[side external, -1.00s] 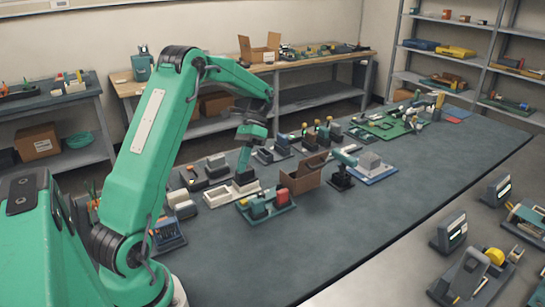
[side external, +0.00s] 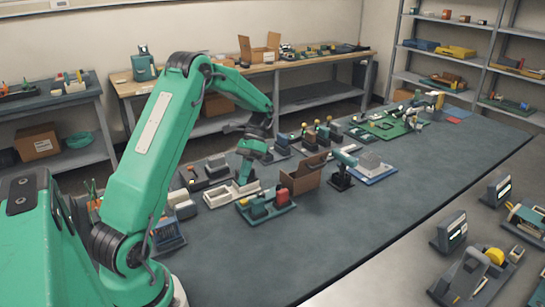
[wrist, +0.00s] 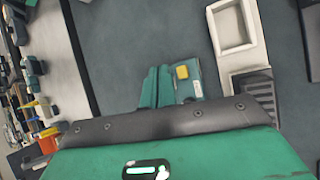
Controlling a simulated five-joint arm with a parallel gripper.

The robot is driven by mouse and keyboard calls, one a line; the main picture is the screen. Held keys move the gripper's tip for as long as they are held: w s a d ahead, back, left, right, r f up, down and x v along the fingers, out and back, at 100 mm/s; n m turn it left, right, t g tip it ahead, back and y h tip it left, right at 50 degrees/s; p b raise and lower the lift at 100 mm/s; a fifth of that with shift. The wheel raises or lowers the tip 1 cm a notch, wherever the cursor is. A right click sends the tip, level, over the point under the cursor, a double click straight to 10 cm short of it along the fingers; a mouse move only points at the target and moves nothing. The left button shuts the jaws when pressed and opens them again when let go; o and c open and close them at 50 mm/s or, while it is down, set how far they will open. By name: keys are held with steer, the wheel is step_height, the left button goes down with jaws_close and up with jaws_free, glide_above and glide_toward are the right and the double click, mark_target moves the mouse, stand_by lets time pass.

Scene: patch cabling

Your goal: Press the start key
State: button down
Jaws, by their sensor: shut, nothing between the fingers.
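My gripper (side external: 243,181) points down over the mat beside the white tray in the side view. Its two green fingers also show in the wrist view (wrist: 157,88), pressed together with nothing between them. In the wrist view a yellow key (wrist: 182,72) sits on a small green block (wrist: 188,88), just right of the fingertips. I see no label on it, so I cannot tell for sure that it is the start key. I cannot make out this key in the side view. Whether the fingertips touch anything is not clear.
A white tray (side external: 216,200) stands close to my gripper, with a brown open box (side external: 303,178) to the right. A board with red and green blocks (side external: 268,214) lies in front. Several devices stand behind. The front right of the mat (side external: 350,230) is clear.

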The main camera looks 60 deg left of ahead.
mark_target(245, 199)
steer(key=shift+f, duration=2.15)
steer(key=shift+f, duration=0.9)
stand_by(1.7)
steer(key=shift+r, duration=0.85)
steer(key=shift+r, duration=0.1)
steer(key=shift+w+r, duration=0.1)
steer(key=shift+r, duration=2.35)
steer(key=shift+d, duration=0.1)
